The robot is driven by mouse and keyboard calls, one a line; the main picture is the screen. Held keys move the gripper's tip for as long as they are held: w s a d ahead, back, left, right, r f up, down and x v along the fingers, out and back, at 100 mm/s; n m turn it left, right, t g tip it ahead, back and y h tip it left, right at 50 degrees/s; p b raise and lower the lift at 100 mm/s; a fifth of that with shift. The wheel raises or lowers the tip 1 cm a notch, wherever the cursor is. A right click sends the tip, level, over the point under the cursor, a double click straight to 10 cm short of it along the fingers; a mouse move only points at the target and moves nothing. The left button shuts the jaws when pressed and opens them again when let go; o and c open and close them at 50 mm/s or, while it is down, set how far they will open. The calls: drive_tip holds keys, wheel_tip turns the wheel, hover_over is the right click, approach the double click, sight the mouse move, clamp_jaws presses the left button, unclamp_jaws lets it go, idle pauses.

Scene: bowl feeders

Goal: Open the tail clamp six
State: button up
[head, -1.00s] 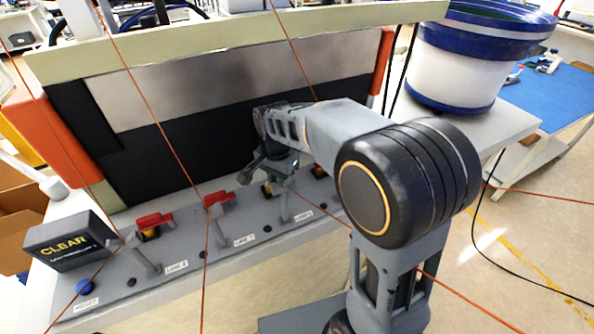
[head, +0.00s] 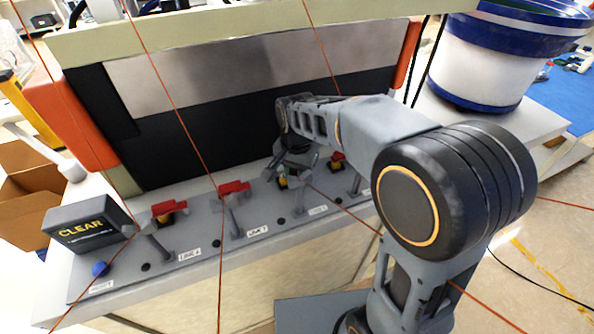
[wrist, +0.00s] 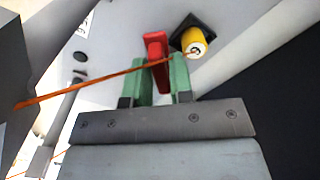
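Several red clamps stand along a grey panel. The clamp (head: 168,208) behind the label that seems to read LINE 6 is left, beside the CLEAR box; its red handle sits over a yellow part. A second red clamp (head: 233,188) is by the LINE 7 label. My gripper (head: 291,180) is at the third position from the left, beyond both. In the wrist view its green fingers (wrist: 160,82) lie on either side of a red handle (wrist: 156,50), seemingly pressed on it. A yellow-tipped post (wrist: 194,42) is just right of the handle. The third label is too blurred to read.
The black CLEAR box (head: 87,228) and a blue knob (head: 100,268) are at the panel's left end. Another red clamp (head: 337,160) is to the right of my gripper. Grey levers stand in front of the clamps. A white-and-blue bowl feeder (head: 482,65) is at right.

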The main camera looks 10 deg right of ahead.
sight(296, 173)
drive_tip(key=o, duration=0.3)
wheel_tip(296, 173, up, 14)
drive_tip(key=shift+f, duration=0.1)
idle(0.6)
